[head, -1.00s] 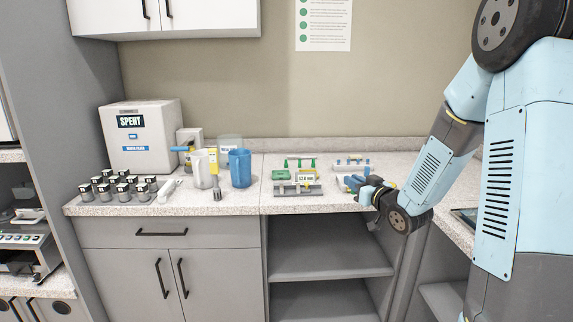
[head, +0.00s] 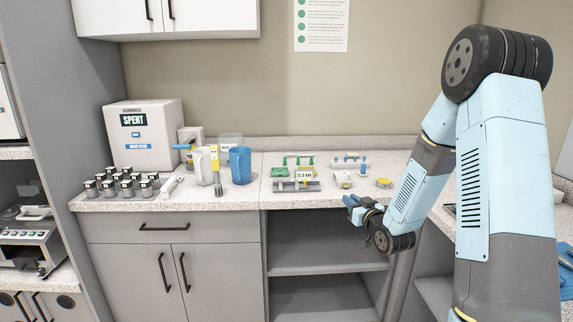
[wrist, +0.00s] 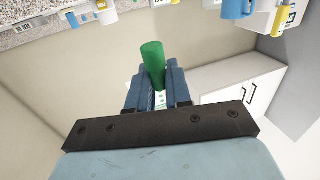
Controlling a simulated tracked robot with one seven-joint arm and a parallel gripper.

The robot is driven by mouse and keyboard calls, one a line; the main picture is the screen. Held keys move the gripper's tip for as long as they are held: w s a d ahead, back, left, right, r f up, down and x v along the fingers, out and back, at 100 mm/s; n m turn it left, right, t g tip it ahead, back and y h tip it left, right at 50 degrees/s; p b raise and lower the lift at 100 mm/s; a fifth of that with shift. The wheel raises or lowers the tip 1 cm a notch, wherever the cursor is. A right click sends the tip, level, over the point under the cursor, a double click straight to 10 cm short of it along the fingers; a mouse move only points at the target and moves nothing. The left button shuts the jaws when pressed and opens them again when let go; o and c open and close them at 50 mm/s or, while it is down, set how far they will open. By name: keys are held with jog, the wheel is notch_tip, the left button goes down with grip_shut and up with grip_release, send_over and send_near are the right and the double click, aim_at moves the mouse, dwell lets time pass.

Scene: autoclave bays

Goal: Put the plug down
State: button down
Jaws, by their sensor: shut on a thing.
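My gripper (head: 351,204) is in front of the counter's front edge, at about the height of the worktop. In the wrist view, its two blue fingers (wrist: 158,85) are shut on a green plug (wrist: 152,53), which sticks out beyond the fingertips as a plain rounded cylinder. Its lower part is hidden between the fingers. I cannot make out the plug in the head view.
The counter (head: 240,197) holds a green-handled rack (head: 299,160), a grey fixture (head: 296,186), a white device (head: 343,179), a yellow round item (head: 384,183), a blue jug (head: 240,165), several small jars (head: 122,184) and a "SPENT" box (head: 145,135). Open shelves (head: 325,255) lie below.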

notch_tip(320, 180, down, 18)
jog(key=d+m+h, duration=0.2)
jog(key=m+h, duration=0.1)
jog(key=h, duration=0.2)
jog(key=shift+d+m+t+h, duration=0.15)
jog(key=shift+m+t+h, duration=0.15)
jog(key=shift+t, duration=0.1)
